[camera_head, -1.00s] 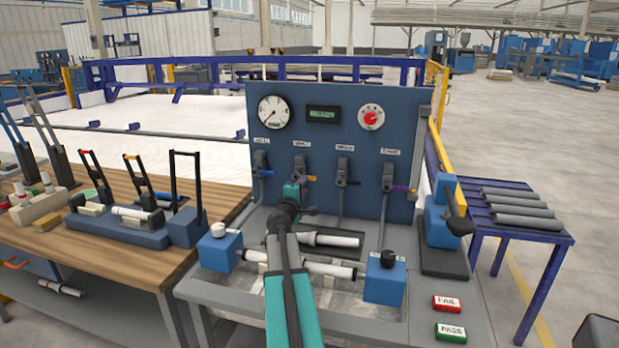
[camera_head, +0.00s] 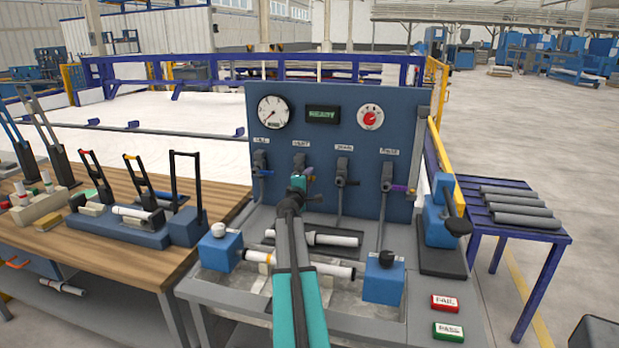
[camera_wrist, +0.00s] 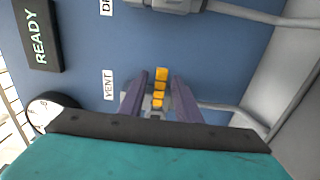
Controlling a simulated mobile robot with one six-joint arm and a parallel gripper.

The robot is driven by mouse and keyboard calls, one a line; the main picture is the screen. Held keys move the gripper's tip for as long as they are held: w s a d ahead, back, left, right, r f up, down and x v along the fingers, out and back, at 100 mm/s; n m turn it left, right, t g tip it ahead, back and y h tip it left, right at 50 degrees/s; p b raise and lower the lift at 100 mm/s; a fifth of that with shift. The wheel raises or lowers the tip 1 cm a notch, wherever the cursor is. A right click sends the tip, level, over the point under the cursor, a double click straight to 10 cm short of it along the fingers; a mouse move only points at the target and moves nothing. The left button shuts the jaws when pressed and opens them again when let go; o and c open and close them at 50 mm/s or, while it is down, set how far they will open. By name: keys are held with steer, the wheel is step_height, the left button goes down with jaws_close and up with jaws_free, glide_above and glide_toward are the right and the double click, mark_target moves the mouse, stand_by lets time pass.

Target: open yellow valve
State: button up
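The yellow valve handle (camera_wrist: 160,88) is in the middle of the wrist view, beside the VENT label on the blue panel. My gripper (camera_wrist: 159,88) is open, with one purple finger on each side of the handle and narrow gaps showing. I cannot tell whether either finger touches it. In the head view my gripper (camera_head: 300,183) is at the second valve from the left and hides most of it, including its handle.
The panel (camera_head: 330,142) has a gauge (camera_head: 273,112), a READY display (camera_head: 323,115), a red knob (camera_head: 370,117) and other valves, including one with a purple handle (camera_head: 399,188).

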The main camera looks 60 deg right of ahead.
steer(key=shift+d, duration=0.1)
jaws_close()
steer(key=shift+w, duration=0.15)
stand_by(0.3)
